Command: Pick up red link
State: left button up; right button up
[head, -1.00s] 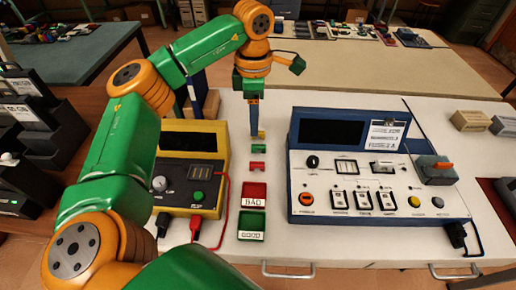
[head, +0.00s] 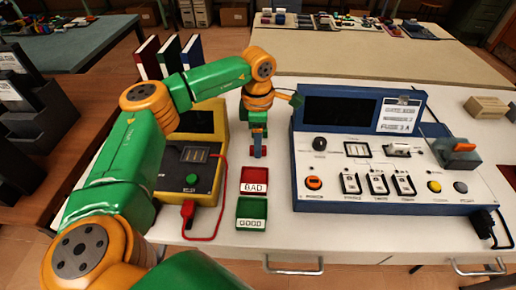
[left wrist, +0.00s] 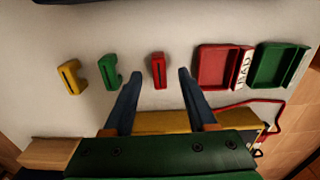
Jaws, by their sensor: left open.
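The red link (left wrist: 158,70) lies on the pale table, seen between the two blue fingertips in the left wrist view. In the head view only small red bits show around the fingers. My left gripper (head: 258,152) points down over it, fingers open on either side, with nothing held. How far the tips are above the table is hard to tell. A green link (left wrist: 110,72) and a yellow link (left wrist: 72,77) lie to the left in the wrist view. My right gripper is not in view.
The red BAD tray (head: 254,174) and green GOOD tray (head: 252,209) lie in front of the gripper. A yellow meter (head: 203,178) with a red cable stands left. A large blue-and-white instrument (head: 380,165) stands close on the right.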

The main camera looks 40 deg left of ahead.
pick_arm(q)
jog(key=shift+w+f, duration=0.1)
jog(key=shift+f, duration=0.4)
grip_shut()
jog(key=shift+r, duration=0.1)
